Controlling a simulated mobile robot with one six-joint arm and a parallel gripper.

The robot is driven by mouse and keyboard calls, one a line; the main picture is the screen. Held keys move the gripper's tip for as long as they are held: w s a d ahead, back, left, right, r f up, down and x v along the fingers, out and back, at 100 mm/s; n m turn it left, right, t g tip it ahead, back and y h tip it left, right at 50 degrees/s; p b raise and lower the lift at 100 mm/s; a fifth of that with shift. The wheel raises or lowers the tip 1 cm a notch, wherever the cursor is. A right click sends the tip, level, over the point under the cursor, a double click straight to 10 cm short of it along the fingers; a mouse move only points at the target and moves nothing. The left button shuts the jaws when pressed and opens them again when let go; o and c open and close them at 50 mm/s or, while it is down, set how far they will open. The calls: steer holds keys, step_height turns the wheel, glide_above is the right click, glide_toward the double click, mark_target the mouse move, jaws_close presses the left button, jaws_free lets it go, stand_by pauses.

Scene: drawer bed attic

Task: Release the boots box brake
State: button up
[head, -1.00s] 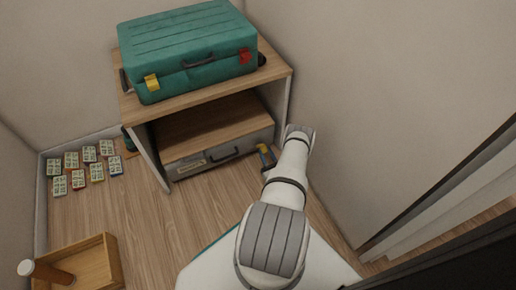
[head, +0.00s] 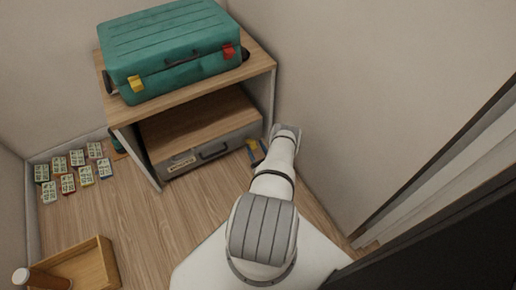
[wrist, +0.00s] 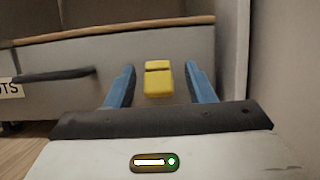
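The boots box (head: 228,138) is a grey drawer with a wooden top, in the lower bay of the wooden unit. Its front has a dark handle (head: 213,152) and a label (head: 182,162), whose end reads "OTS" in the wrist view (wrist: 10,89). A yellow block-like piece, seemingly the brake (wrist: 158,79), shows at the box front's right part, also in the head view (head: 252,145). My gripper (wrist: 160,70) is open, with one blue finger on each side of the yellow piece and visible gaps. In the head view my gripper (head: 258,151) is partly hidden by my wrist.
A teal suitcase (head: 170,50) lies on top of the unit (head: 205,89). A wall stands close on the right of my arm. Several small patterned cards (head: 68,183) lie on the floor at left, with a wooden tray (head: 98,262) in front. The middle floor is clear.

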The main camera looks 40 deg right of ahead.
steer(key=shift+r, duration=0.15)
steer(key=shift+r+p, duration=0.2)
steer(key=shift+p, duration=0.15)
step_height(320, 180, up, 9)
steer(key=p, duration=0.9)
steer(key=shift+r, duration=0.15)
